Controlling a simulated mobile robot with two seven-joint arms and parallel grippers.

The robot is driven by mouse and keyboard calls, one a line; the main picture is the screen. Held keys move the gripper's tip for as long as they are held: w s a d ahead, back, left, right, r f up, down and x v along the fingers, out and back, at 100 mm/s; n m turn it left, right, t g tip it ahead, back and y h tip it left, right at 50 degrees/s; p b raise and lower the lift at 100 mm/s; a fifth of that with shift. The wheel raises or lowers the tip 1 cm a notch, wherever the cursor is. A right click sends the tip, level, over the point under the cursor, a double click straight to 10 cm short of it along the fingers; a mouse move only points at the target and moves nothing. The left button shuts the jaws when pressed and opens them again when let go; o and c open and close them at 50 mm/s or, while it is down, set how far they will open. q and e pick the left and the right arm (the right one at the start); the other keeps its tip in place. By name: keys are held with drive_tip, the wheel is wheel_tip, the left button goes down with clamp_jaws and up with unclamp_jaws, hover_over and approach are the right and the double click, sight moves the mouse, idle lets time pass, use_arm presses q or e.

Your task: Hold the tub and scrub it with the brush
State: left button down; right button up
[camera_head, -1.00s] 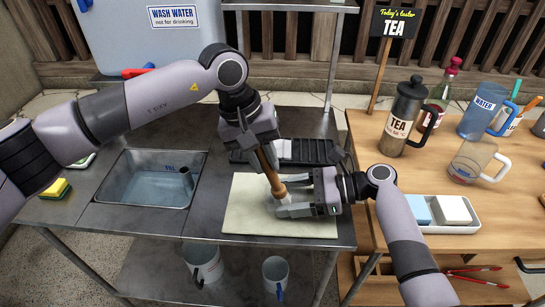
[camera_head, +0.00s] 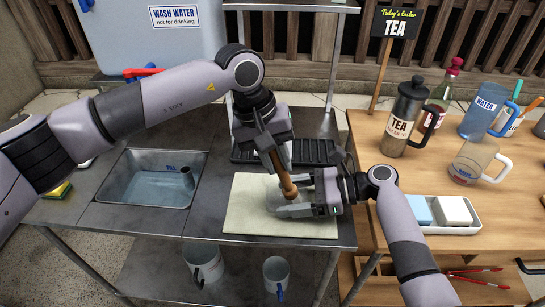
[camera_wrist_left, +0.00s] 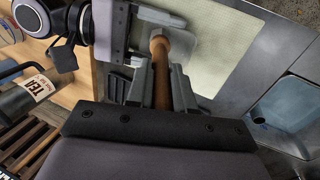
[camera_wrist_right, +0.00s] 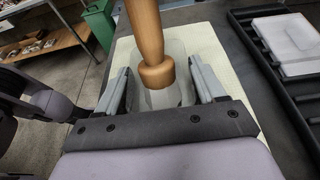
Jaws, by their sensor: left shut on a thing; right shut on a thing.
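A wooden brush (camera_head: 287,180) points down, tilted, in my left gripper (camera_head: 274,148), which is shut on its handle. A clear, frosted tub (camera_wrist_right: 204,52) sits on a cream mat (camera_head: 245,218). My right gripper (camera_head: 292,196) is shut on the tub from the right side. In the right wrist view the brush's thick lower end (camera_wrist_right: 157,73) is at the tub, between the right fingers. The brush's contact with the tub's inside is hidden. The left wrist view shows the brush handle (camera_wrist_left: 161,75) between the left fingers.
A sink basin (camera_head: 150,198) with water is left of the mat. A black drying rack (camera_head: 318,150) holding a clear flat piece (camera_wrist_right: 285,35) stands behind it. A wooden table (camera_head: 470,180) with a tea press (camera_head: 402,120), a water pitcher (camera_head: 485,112) and a white tray (camera_head: 465,229) is at the right.

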use_arm(q)
drive_tip(key=shift+d, duration=0.1)
idle(1.2)
drive_tip(key=shift+d+v, duration=0.2)
drive_tip(key=shift+v, duration=2.1)
drive_tip(key=shift+d+v, duration=0.25)
drive_tip(key=shift+v, duration=2)
drive_tip(key=shift+r, duration=0.15)
use_arm(e)
drive_tip(key=o, duration=0.9)
